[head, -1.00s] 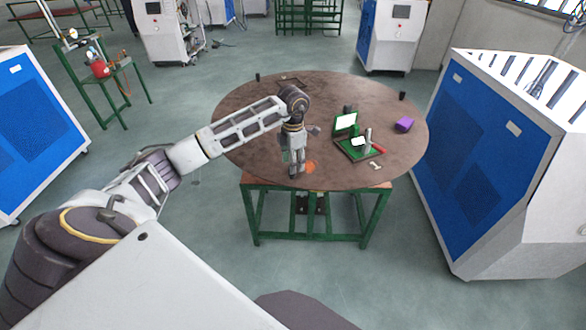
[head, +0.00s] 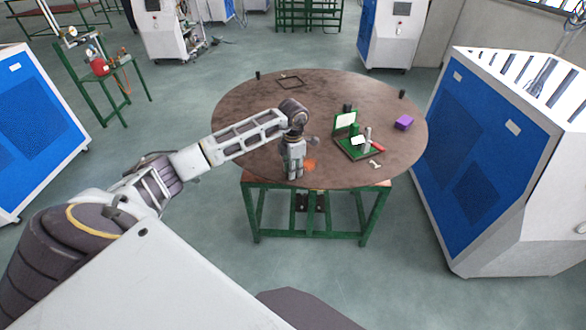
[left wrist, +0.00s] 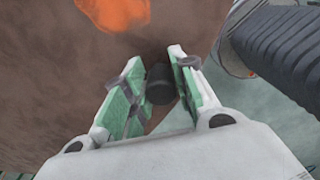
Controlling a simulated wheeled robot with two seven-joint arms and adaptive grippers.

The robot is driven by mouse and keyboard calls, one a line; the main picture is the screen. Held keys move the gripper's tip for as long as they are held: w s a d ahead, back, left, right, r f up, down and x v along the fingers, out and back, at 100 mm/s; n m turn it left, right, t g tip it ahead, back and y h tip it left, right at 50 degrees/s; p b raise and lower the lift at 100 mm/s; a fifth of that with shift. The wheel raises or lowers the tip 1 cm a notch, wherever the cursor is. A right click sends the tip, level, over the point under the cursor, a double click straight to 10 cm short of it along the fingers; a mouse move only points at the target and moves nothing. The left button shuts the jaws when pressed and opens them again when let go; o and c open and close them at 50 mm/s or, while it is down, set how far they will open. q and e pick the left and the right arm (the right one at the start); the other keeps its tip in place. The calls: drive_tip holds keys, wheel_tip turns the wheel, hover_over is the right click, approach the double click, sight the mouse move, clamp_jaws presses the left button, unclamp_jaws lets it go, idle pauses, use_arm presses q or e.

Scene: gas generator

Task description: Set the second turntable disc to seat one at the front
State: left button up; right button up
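The turntable disc (head: 250,118) is a large round brown plate on a green frame. Small black pegs stand near its rim, one at the back left (head: 257,75) and one at the right (head: 402,94). My left gripper (head: 293,176) points down over the front edge of the disc, left of an orange patch (head: 310,164). In the left wrist view its green-padded fingers (left wrist: 158,80) stand close on both sides of a black peg (left wrist: 159,88) and appear shut on it. The orange patch (left wrist: 115,10) lies beyond. My right gripper is not in view.
On the disc are a green fixture (head: 352,148) with a white panel, a red-handled part (head: 377,148), a purple block (head: 404,122) and a thin dark square frame (head: 291,82). Blue-and-white machines stand at right (head: 490,150) and left (head: 40,120).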

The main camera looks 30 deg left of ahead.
use_arm(q)
clamp_jaws()
